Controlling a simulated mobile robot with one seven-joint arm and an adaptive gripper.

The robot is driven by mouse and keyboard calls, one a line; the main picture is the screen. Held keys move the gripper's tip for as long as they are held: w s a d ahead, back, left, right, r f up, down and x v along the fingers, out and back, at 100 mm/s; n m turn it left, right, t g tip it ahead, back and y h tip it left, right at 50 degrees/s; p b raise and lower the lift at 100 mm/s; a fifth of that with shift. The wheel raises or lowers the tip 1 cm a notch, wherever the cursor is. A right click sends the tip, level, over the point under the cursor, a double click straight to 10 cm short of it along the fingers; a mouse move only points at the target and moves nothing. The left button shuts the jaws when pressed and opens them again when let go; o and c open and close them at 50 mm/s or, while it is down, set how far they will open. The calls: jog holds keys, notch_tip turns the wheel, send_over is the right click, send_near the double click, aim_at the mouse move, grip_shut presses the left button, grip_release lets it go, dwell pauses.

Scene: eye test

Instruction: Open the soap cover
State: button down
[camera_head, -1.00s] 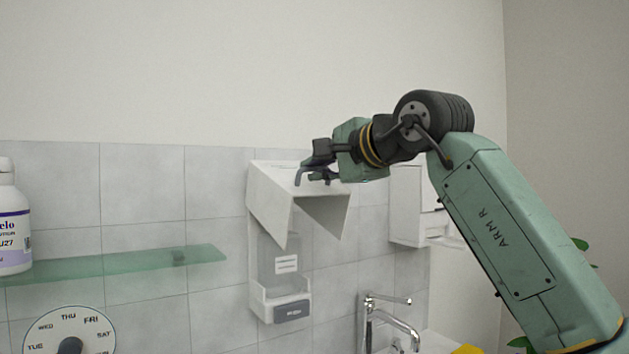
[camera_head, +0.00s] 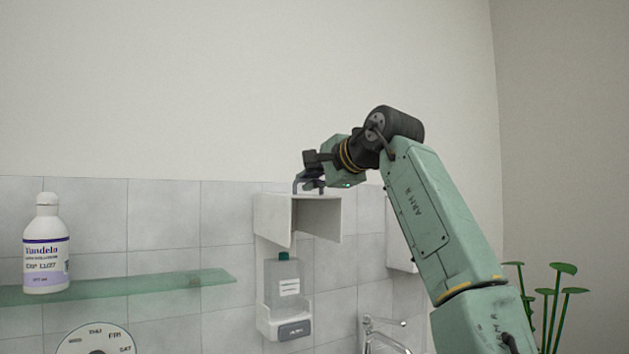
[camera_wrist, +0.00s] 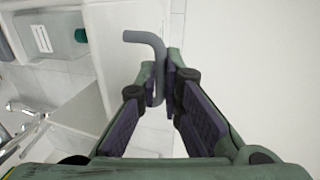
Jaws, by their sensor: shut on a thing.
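The white soap cover (camera_head: 318,219) is swung up on the wall dispenser and sticks out, its hollow underside showing. Below it, the soap bottle (camera_head: 283,278) with a green cap stands in the white holder (camera_head: 262,318), uncovered. Part of the bottle also shows in the wrist view (camera_wrist: 62,35). My gripper (camera_head: 309,186) is above the top of the cover. In the wrist view, the fingers (camera_wrist: 165,85) are shut on a grey bent handle (camera_wrist: 148,40), beside the white cover. Where the handle joins the cover is hidden.
A glass shelf (camera_head: 130,288) with a white pump-less bottle (camera_head: 45,250) is at the left. A round day dial (camera_head: 97,340) is below it. A tap (camera_head: 385,335) is at the lower right, and a plant (camera_head: 548,300) at the far right. The wall above is clear.

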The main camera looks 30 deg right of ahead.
jog(key=shift+w+a+r, duration=0.15)
jog(key=shift+a+r, duration=0.05)
jog(key=shift+r, duration=0.6)
jog(key=c, duration=2.1)
grip_release()
jog(key=o, duration=0.4)
jog(key=shift+w+f, duration=0.2)
jog(key=shift+d+f, duration=0.1)
jog(key=shift+f, duration=0.1)
jog(key=shift+s, duration=0.15)
